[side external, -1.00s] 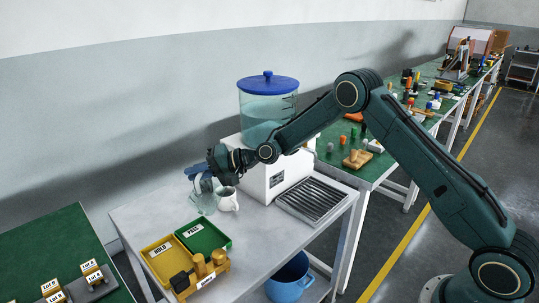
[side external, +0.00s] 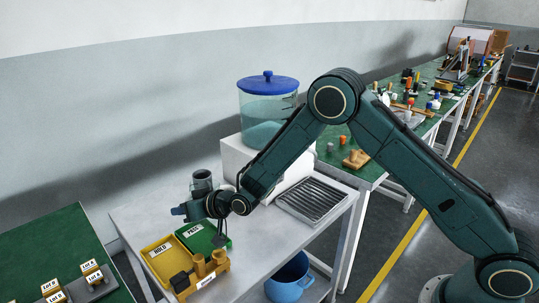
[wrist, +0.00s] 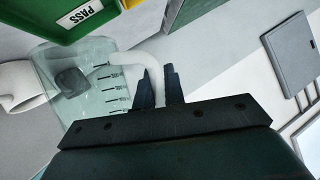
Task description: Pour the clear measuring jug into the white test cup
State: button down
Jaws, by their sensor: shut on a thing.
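My gripper (wrist: 160,84) is shut on the pale, curved handle of the clear measuring jug (wrist: 100,90), which has black marks up its wall. In the side view my gripper (side external: 184,211) is at the left, low over the grey table. The jug shows there as a small greyish cylinder (side external: 202,182) just behind it; its exact tilt and any liquid in it are hard to tell. The white test cup (wrist: 24,88) is at the left edge of the wrist view, beside the jug and partly cut off. My arm mostly hides the cup in the side view.
A yellow HOLD tray (side external: 158,260) and a green PASS tray (side external: 205,238) lie close in front of my gripper. A wooden holder (side external: 205,270) stands before them. A blue-lidded water tank (side external: 268,105) and a slatted drip tray (side external: 312,200) are to the right.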

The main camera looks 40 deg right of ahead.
jog(key=shift+r, duration=0.15)
notch_tip(320, 180, up, 5)
jog(key=n+t+h, duration=0.1)
jog(key=n, duration=0.1)
jog(key=shift+n+h, duration=0.3)
jog(key=shift+d, duration=0.1)
dwell(0.3)
